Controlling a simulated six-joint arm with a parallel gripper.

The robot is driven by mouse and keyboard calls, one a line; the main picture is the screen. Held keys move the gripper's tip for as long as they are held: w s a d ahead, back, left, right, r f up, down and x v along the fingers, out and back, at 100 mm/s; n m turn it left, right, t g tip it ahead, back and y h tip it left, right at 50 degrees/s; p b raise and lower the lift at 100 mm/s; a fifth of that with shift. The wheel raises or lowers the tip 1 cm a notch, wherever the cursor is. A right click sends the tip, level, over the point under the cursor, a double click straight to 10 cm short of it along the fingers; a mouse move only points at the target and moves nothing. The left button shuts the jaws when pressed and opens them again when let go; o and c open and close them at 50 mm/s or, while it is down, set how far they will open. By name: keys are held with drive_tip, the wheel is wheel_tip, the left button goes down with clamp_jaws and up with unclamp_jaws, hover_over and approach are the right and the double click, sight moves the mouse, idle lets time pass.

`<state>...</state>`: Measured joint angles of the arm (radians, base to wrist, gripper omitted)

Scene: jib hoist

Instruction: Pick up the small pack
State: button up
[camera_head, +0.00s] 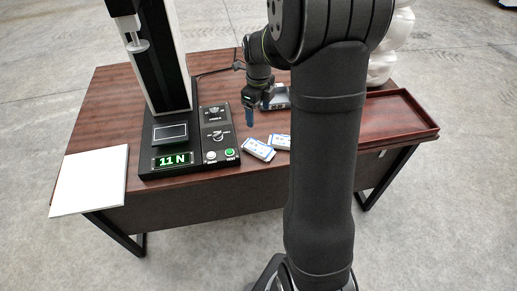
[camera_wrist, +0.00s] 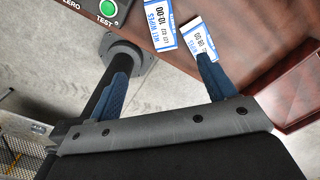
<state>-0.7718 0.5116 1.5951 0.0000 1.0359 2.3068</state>
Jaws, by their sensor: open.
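Two white and blue wet-wipe packs lie on the brown table, close together and at an angle. The left pack (camera_head: 258,149) shows whole in the head view; the right pack (camera_head: 280,141) is partly behind my arm. In the wrist view the left pack (camera_wrist: 158,27) is cut by the top edge, and the right pack (camera_wrist: 198,30) is partly covered by my right finger. I cannot tell surely which is smaller. My gripper (camera_head: 250,117) is above the table behind the packs, open, with nothing between its blue fingers (camera_wrist: 162,67).
A tester with a black and white column (camera_head: 165,60) and a display reading 11 N stands left of the packs, with its button panel (camera_head: 218,140) beside them. A white board (camera_head: 90,180) lies at the left. A shallow brown tray (camera_head: 425,133) is at the right.

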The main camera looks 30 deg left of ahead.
hover_over(258, 147)
drive_tip(key=f, duration=1.2)
drive_tip(key=shift+s+d+f, duration=0.2)
drive_tip(key=shift+d+f, duration=0.05)
drive_tip(key=shift+w+a+f, duration=0.15)
drive_tip(key=shift+f, duration=1.2)
drive_tip(key=shift+w+a+f, duration=0.1)
drive_tip(key=shift+w+f, duration=0.05)
drive_tip(key=shift+f, duration=1.2)
drive_tip(key=shift+c, duration=0.5)
drive_tip(key=c, duration=1.1)
drive_tip(key=shift+r, duration=0.15)
